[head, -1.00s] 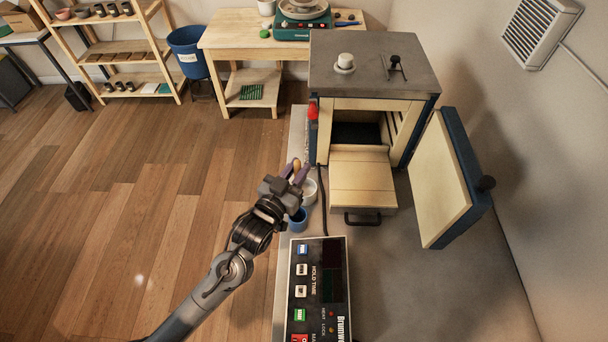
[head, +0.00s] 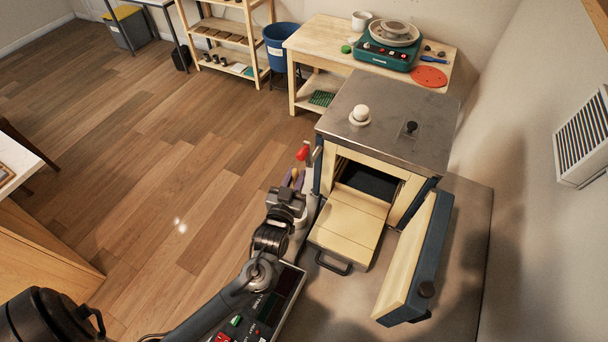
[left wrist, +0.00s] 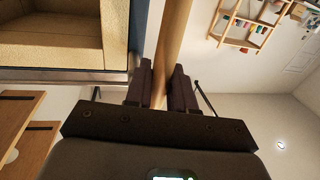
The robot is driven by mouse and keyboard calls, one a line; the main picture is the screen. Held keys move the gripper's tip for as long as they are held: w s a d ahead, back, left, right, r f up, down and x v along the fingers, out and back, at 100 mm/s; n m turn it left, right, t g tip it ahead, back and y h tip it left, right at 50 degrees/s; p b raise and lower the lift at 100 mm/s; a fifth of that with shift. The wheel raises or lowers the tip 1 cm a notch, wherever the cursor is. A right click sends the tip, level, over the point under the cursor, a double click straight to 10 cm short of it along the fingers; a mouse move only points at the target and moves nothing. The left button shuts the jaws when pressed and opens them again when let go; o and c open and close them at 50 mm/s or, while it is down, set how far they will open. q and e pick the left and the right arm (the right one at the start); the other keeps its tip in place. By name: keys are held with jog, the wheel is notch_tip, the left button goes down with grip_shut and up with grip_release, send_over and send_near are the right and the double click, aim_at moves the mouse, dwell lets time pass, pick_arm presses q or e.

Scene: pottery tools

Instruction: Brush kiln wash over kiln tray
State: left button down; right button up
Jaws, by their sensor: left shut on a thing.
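The kiln tray (head: 348,222) is a pale slab with a dark front handle, drawn out of the open kiln (head: 385,125). My left gripper (head: 295,180) is to the left of the tray, beside the kiln's front left corner. It is shut on the wooden handle of the brush (left wrist: 175,40), which stands between the fingers in the left wrist view. The brush's bristles are not visible, and I cannot see it touching the tray. The kiln wash container cannot be made out; my arm covers that area. My right gripper is not in view.
The kiln door (head: 415,262) stands open to the right of the tray. A red-tipped part (head: 302,153) sticks out by the kiln's left side, close to my gripper. A control box (head: 262,312) lies below my arm. The grey counter (head: 465,215) is clear at right.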

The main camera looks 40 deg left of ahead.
pick_arm(q)
jog(key=shift+f, duration=0.2)
notch_tip(320, 180, down, 4)
jog(key=b, duration=0.4)
jog(key=shift+b, duration=0.35)
jog(key=shift+f+b, duration=1.85)
jog(key=shift+f, duration=1.65)
notch_tip(320, 180, up, 9)
jog(key=p, duration=0.9)
